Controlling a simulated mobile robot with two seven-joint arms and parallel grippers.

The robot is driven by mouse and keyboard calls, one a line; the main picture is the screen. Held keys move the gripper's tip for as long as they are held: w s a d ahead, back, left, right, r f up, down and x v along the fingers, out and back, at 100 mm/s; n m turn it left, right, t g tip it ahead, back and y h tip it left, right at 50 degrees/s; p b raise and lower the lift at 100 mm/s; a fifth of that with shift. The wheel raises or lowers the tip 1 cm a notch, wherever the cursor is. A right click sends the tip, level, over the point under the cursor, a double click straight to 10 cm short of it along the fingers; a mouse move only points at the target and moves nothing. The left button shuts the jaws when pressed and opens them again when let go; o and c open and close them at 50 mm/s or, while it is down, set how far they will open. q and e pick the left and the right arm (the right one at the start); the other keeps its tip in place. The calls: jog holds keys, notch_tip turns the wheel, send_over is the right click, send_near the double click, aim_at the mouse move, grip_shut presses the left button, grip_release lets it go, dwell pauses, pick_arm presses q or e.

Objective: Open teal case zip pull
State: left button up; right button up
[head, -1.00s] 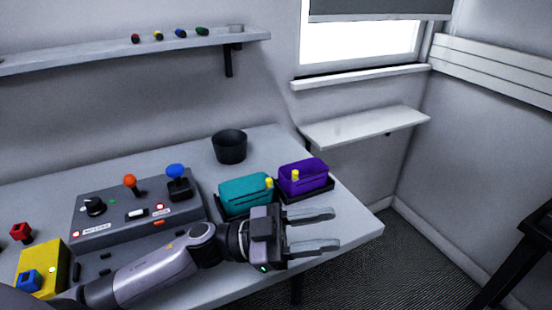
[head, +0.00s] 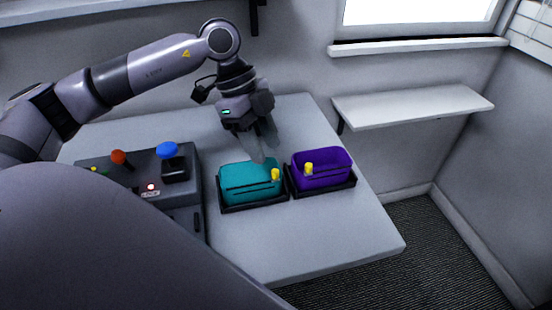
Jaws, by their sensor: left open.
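The teal case (head: 245,184) sits in a black tray (head: 255,207) on the grey table. Its yellow zip pull (head: 275,174) stands up at the case's right front corner. My left gripper (head: 264,147) points down from above at the back of the teal case, with its fingertips close to the case's top rear edge. The fingers are open and appear empty; I cannot tell whether they touch the case. The zip pull is to the right of and in front of the fingertips. My right gripper is not in view.
A purple case (head: 321,169) with its own yellow pull (head: 309,168) stands close to the right in a black tray. A control box (head: 150,180) with red and blue joysticks is to the left. The table (head: 330,235) is clear in front of the cases.

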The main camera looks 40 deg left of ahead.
aim_at(274, 171)
pick_arm(q)
jog(key=shift+x, duration=2.6)
jog(key=shift+d, duration=0.1)
grip_shut()
